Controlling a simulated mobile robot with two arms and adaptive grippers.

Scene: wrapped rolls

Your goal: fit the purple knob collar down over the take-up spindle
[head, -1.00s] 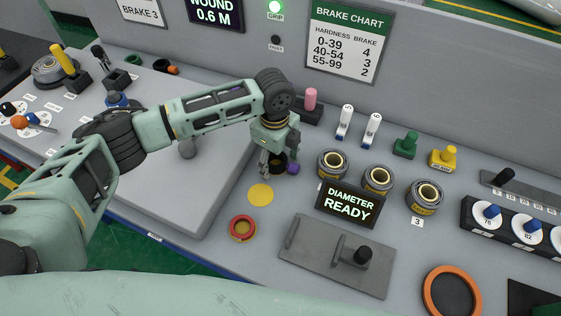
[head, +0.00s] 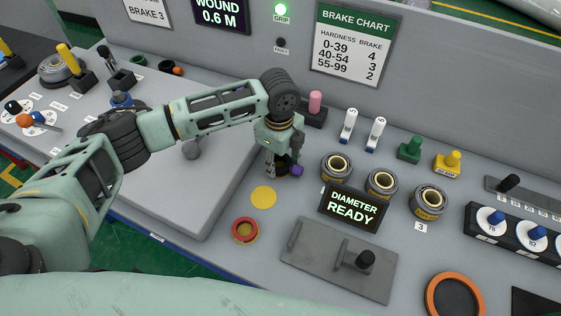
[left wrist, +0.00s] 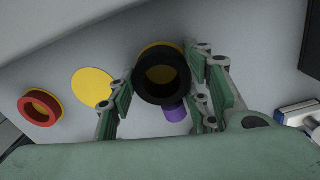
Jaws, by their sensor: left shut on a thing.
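The purple knob collar shows in the left wrist view as a black ring (left wrist: 136,88) with a purple knob (left wrist: 175,112) on its near side. The purple knob also shows in the head view (head: 297,170). My left gripper (head: 278,172) points down at the bench with its pads shut on opposite sides of the ring, also seen in the left wrist view (left wrist: 161,88). A yellow surface shows beneath the ring. A grey plate (head: 318,262) carries a dark post (head: 366,258); I cannot tell whether this is the take-up spindle. My right gripper is not in view.
A bare yellow disc (head: 263,197) and a red ring (head: 245,229) lie left of the grey plate. The "DIAMETER READY" display (head: 353,205) and several wrapped rolls (head: 336,166) stand right of my gripper. An orange ring (head: 430,293) lies at the lower right.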

